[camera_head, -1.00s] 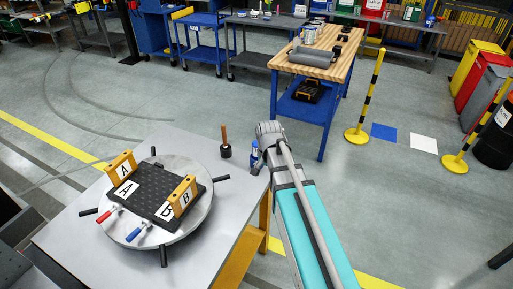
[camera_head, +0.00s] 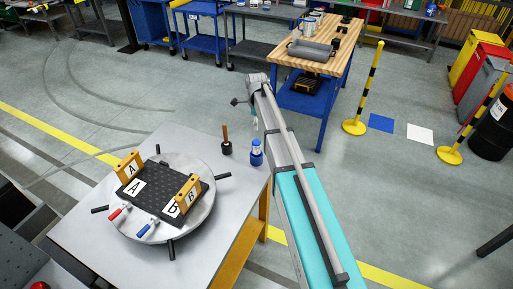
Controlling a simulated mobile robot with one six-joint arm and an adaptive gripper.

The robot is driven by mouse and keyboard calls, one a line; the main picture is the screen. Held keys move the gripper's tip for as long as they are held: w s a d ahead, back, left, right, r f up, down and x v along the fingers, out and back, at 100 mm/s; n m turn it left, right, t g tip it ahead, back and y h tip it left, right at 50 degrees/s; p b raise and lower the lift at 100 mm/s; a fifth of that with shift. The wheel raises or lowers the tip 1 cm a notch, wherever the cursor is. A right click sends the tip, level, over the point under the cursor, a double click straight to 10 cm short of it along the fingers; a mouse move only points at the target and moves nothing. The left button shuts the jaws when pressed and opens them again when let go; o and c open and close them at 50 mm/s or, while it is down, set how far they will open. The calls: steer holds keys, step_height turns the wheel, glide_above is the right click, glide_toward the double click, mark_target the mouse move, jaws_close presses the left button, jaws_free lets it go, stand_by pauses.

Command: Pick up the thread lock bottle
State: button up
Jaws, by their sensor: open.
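The thread lock bottle (camera_head: 256,156) is small and blue with a pale band. It stands upright near the right edge of the grey table, just left of my teal and grey arm. My gripper (camera_head: 239,101) shows only as a small dark part at the far end of my arm. It is above and beyond the bottle in the picture and apart from it. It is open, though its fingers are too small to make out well. Nothing is seen in it.
The grey table (camera_head: 92,228) holds a round turntable (camera_head: 205,210) with a black plate and blocks marked A and B. A wooden-handled tool (camera_head: 226,147) stands close left of the bottle. A wood-topped bench (camera_head: 338,68) and a yellow-black post (camera_head: 371,85) stand beyond.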

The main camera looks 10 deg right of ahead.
mark_target(257, 141)
stand_by(0.4)
step_height(257, 141, down, 9)
steer(key=b, duration=0.8)
steer(key=shift+r+b, duration=0.2)
steer(key=shift+b, duration=0.15)
steer(key=shift+f, duration=0.1)
steer(key=shift+s+f+b, duration=0.1)
steer(key=shift+f+b, duration=2.4)
steer(key=shift+b, duration=0.1)
steer(key=shift+c, duration=0.3)
steer(key=c, duration=1.2)
steer(key=shift+r, duration=0.2)
